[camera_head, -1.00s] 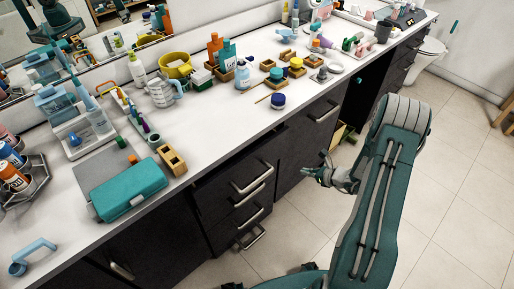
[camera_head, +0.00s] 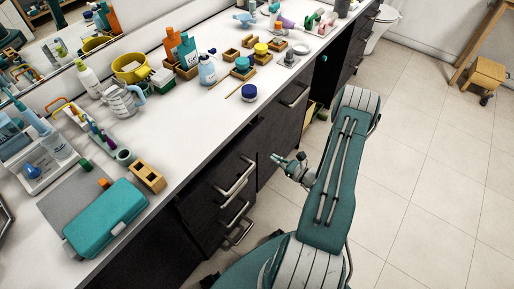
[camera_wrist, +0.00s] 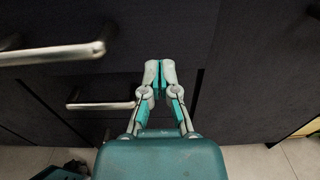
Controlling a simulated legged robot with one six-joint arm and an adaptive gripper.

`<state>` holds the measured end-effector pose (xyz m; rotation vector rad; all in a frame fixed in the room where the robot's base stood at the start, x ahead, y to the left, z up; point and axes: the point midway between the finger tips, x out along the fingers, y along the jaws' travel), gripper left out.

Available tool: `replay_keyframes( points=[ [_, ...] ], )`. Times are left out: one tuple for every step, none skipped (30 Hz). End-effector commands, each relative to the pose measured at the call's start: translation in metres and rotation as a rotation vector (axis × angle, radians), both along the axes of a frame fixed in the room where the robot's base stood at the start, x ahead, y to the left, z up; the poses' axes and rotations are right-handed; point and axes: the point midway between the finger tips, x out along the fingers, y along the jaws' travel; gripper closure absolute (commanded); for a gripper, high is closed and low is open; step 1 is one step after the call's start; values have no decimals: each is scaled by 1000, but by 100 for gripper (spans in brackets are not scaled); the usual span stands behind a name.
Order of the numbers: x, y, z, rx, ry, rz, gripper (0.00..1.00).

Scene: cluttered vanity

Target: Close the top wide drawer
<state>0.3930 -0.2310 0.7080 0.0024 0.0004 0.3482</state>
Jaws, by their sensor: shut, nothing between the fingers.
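A stack of dark drawers with silver bar handles is under the white counter in the head view. The top drawer (camera_head: 212,172) has a long handle (camera_head: 236,177), and its front appears to stand out a little from the cabinet; how far is hard to tell. My gripper (camera_head: 277,158) is shut and empty, to the right of this handle and apart from it. In the wrist view my gripper (camera_wrist: 160,73) points at the dark fronts with its fingertips together. An upper handle (camera_wrist: 55,53) is at left and a lower handle (camera_wrist: 98,105) is nearer the fingers.
The white counter (camera_head: 190,125) holds a teal case (camera_head: 107,217), bottles, a yellow bowl (camera_head: 133,68) and small wooden trays. Lower drawer handles (camera_head: 238,212) are below the top one. Tiled floor (camera_head: 430,170) is open at right; a wooden stool (camera_head: 485,75) stands far right.

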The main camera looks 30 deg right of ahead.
Motion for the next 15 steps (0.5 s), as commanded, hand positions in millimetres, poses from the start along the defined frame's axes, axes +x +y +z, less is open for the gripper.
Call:
replay_keyframes(
  points=[
    [10,5,0,-1,0,6,100],
    [15,7,0,-2,-2,6,100],
    [22,10,0,-2,-2,6,100],
    [28,11,0,-3,-1,5,100],
    [33,13,0,-2,-2,6,100],
    [40,16,0,-2,-2,5,100],
    [44,18,0,-1,-1,6,100],
    [49,19,0,-2,-2,4,100],
    [55,21,0,-2,-2,5,100],
    [59,22,0,-2,-2,4,100],
    [62,23,0,-1,0,3,100],
    [66,25,0,0,0,3,100],
    [69,25,0,0,0,3,100],
    [71,26,0,0,0,2,100],
    [73,26,0,0,0,1,100]
  ],
)
